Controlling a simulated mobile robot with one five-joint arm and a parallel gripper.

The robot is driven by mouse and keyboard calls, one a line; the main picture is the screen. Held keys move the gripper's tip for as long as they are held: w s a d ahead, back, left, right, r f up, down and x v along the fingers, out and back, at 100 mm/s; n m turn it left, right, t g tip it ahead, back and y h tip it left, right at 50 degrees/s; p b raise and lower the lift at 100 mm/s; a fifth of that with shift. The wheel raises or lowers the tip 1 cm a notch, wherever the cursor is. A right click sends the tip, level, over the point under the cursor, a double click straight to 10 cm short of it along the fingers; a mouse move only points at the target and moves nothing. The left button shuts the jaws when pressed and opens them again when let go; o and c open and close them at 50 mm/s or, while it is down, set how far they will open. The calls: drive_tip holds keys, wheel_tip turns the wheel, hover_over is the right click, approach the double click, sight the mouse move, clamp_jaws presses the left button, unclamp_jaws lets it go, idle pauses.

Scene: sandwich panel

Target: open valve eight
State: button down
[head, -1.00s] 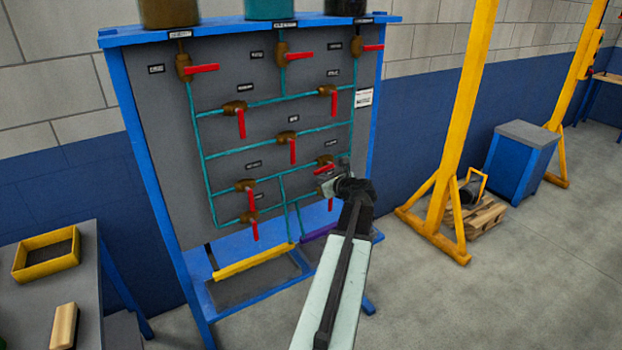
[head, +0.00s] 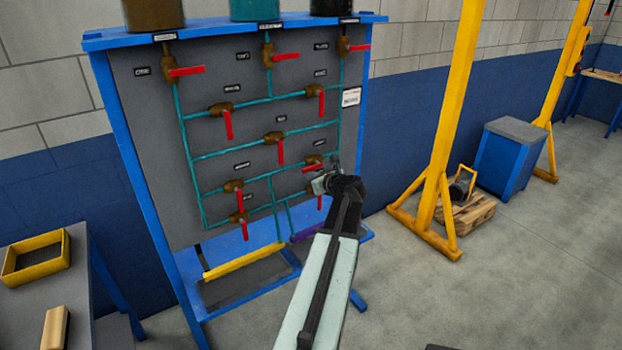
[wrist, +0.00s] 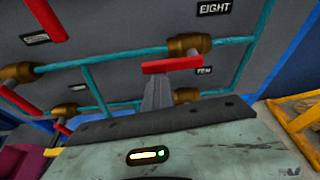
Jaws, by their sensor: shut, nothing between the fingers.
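The valve under the EIGHT label (wrist: 214,8) has a brass body (wrist: 188,42) and a red handle (wrist: 172,65) in the wrist view. The handle lies roughly along the teal pipe. In the head view the same red handle (head: 312,169) shows at the panel's lower right, just above my gripper (head: 320,184). My gripper's fingers (wrist: 157,82) are shut and empty, with their tips right at the handle's lower edge in the wrist view. I cannot tell whether they touch it.
The valve labelled TEN (wrist: 187,95) sits just below, its red handle (head: 319,202) hanging down. Other red-handled valves fill the grey panel (head: 150,110). A yellow gantry post (head: 447,110) stands to the right. Floor between is clear.

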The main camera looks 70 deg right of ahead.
drive_tip(key=shift+s+d+r, duration=0.1)
drive_tip(key=shift+d, duration=0.05)
wheel_tip(320, 180, down, 5)
drive_tip(key=b, duration=0.5)
drive_tip(key=s+d+p+v, duration=0.1)
drive_tip(key=p+v, duration=0.3)
drive_tip(key=v, duration=0.6)
drive_tip(key=shift+r, duration=0.4)
